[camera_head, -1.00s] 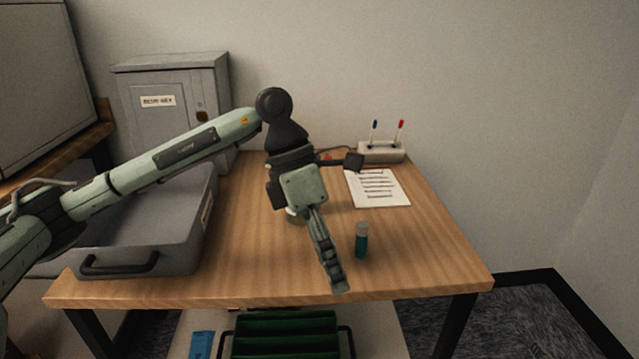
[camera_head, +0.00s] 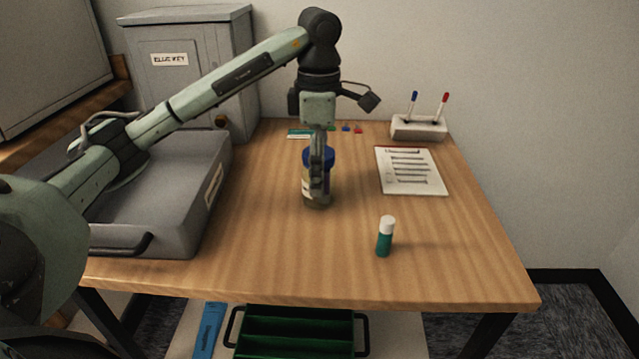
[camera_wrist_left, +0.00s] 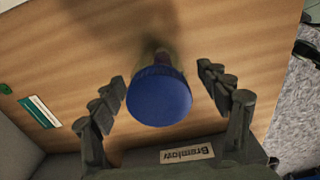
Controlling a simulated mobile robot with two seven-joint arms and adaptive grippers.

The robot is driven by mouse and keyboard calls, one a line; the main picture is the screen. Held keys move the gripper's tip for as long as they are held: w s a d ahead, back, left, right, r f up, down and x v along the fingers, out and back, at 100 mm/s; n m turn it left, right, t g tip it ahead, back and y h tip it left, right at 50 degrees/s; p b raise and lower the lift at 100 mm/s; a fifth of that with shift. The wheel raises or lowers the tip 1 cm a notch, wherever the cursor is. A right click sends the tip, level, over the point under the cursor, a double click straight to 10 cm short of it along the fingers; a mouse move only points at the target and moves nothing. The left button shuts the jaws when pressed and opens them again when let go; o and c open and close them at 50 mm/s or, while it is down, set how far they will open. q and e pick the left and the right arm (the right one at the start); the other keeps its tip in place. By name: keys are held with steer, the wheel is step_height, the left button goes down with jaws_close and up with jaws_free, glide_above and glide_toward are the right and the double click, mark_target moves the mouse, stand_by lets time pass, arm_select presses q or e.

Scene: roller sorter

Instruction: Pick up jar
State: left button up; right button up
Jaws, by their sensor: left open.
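A jar with a blue lid (camera_head: 307,190) stands upright on the wooden table, partly hidden behind my left gripper in the head view. Its round blue lid (camera_wrist_left: 159,96) faces the camera in the left wrist view, with the body mostly hidden below. My left gripper (camera_head: 317,195) points down at the jar. In the left wrist view its open fingers (camera_wrist_left: 162,85) lie on either side of the jar, with a visible gap to the lid on each side. My right gripper is not in view.
A teal bottle with a white cap (camera_head: 385,238) stands front right of the jar. A printed sheet (camera_head: 411,170) and a pen holder (camera_head: 418,128) are at the right back. A grey case (camera_head: 165,205) and a grey cabinet (camera_head: 190,70) bound the left. The front middle table is clear.

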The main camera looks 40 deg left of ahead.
arm_select(q)
steer(key=shift+f, duration=1.45)
steer(key=shift+c, duration=0.6)
steer(key=c, duration=1.2)
steer(key=shift+c, duration=0.2)
steer(key=shift+r, duration=0.15)
